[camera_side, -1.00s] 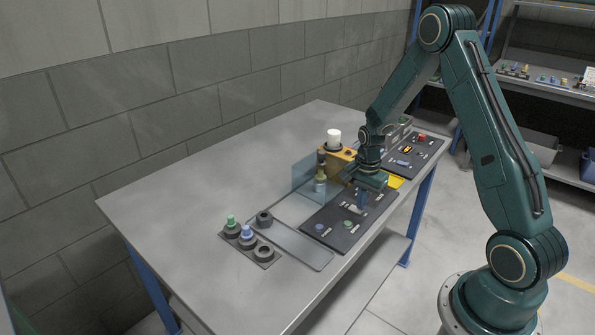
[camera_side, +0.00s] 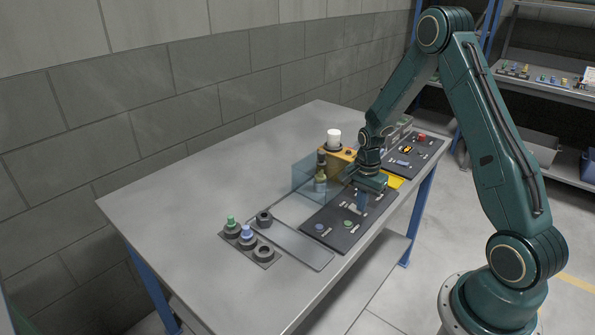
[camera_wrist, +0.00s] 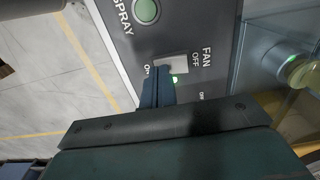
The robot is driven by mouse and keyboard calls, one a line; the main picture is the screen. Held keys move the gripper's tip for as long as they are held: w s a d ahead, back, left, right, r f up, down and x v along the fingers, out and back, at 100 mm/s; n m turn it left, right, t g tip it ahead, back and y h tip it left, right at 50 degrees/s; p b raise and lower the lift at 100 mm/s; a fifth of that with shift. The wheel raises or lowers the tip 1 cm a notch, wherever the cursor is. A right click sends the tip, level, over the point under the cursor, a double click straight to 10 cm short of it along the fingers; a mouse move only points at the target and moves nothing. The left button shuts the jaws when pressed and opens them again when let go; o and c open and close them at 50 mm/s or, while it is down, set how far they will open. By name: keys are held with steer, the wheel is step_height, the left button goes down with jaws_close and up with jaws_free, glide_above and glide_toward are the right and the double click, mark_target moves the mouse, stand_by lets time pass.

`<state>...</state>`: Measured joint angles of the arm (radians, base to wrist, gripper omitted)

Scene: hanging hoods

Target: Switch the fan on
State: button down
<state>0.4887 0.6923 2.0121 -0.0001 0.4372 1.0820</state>
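The fan switch (camera_wrist: 172,63) is a pale rocker on the dark control panel (camera_side: 321,230), with FAN, OFF and ON printed around it. In the side view the pale switch (camera_side: 355,208) shows just under my fingertips. A small green lamp (camera_wrist: 175,79) glows beside it. My gripper (camera_wrist: 157,92) has its two dark blue fingers close together with nothing seen between them. The fingertips are at the ON side of the switch and hide part of it; I cannot tell whether they touch. In the side view my gripper (camera_side: 361,203) points down over the panel.
A green button (camera_wrist: 146,11) marked SPRAY sits on the same panel. A clear hood (camera_side: 303,176) with a bottle (camera_side: 320,180) stands behind the panel. A yellow box (camera_side: 341,157) and a second panel (camera_side: 414,155) lie beyond.

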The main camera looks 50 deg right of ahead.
step_height(320, 180, up, 7)
stand_by(1.0)
steer(key=shift+f, duration=0.1)
steer(key=s+a+r+n+t, duration=0.4)
steer(key=a+r+n, duration=0.55)
steer(key=r, duration=0.65)
steer(key=s+a+r+n, duration=0.3)
steer(key=s+a+n, duration=0.1)
steer(key=s, duration=0.3)
steer(key=s+a+r+n+t, duration=0.1)
steer(key=s+a+r+n, duration=0.2)
steer(key=s+a, duration=0.3)
steer(key=shift+s+r+n+t, duration=0.2)
steer(key=shift+s+n+t, duration=0.1)
steer(key=shift+s+n, duration=0.55)
